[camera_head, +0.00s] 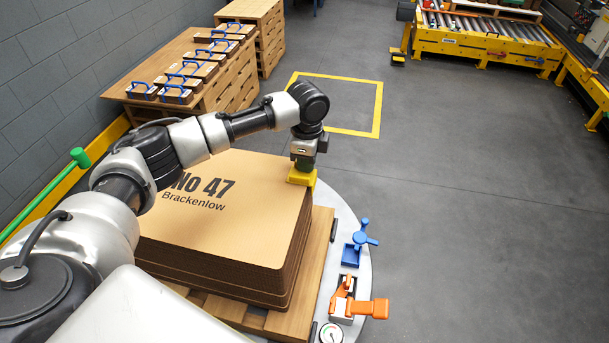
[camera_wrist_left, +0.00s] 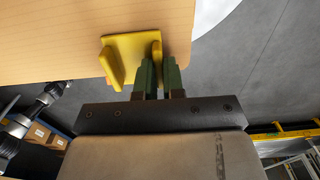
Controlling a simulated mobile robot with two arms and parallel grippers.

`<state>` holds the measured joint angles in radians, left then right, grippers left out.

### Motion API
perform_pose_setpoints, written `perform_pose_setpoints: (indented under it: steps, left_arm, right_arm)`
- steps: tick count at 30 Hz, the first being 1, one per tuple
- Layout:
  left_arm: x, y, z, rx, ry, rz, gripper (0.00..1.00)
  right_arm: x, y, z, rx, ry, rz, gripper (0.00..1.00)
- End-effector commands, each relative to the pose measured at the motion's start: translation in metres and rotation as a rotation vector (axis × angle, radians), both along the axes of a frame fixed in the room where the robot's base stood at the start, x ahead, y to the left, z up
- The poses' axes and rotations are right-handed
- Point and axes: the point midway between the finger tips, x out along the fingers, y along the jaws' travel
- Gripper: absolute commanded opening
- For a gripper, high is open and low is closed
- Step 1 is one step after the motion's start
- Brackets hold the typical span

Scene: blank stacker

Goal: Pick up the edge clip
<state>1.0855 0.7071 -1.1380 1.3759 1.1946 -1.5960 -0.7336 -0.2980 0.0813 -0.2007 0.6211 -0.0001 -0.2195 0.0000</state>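The yellow edge clip (camera_head: 302,178) sits at the far right corner of the cardboard stack (camera_head: 245,190). In the left wrist view the clip (camera_wrist_left: 128,46) shows a flat plate with two upright parts against the tan sheet. My left gripper (camera_head: 303,163) points down at the clip from above. In the wrist view its two green fingertips (camera_wrist_left: 159,72) are close together, one on each side of the clip's upright tab, and look shut on it. The clip's underside is hidden. My right gripper is not in view.
The stack rests on a wooden pallet (camera_head: 313,268) on a round pale table (camera_head: 352,203). A blue knobbed part (camera_head: 352,256), an orange-handled clamp (camera_head: 372,308) and a gauge (camera_head: 331,333) stand on its right side.

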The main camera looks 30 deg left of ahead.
Motion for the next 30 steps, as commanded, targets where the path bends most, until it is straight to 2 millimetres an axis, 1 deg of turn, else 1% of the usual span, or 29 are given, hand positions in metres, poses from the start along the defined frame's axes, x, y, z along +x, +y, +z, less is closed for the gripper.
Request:
perform_pose_setpoints:
  steps: [9,13,17,21,22,23,30]
  left_arm:
    - [0.000,0.000,0.001,0.000,0.000,0.000,0.00]
    - [0.000,0.000,0.005,-0.001,0.000,0.000,0.00]
    - [0.001,0.000,0.017,-0.001,-0.001,0.000,0.00]
    - [0.001,0.000,0.041,-0.002,-0.004,0.000,0.00]
    - [0.000,-0.003,0.046,-0.002,-0.003,-0.002,0.00]
    - [-0.003,-0.010,0.048,-0.003,0.000,-0.005,0.00]
    - [-0.022,-0.059,0.079,-0.003,-0.002,-0.006,0.00]
  right_arm:
    - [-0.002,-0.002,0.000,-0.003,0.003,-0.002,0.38]
    - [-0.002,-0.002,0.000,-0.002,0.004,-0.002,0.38]
    - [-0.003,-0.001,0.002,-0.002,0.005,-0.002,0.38]
    - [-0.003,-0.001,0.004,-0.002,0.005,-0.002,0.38]
    - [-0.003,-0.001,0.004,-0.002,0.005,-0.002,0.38]
    - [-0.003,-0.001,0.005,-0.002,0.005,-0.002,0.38]
    - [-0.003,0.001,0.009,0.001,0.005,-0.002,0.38]
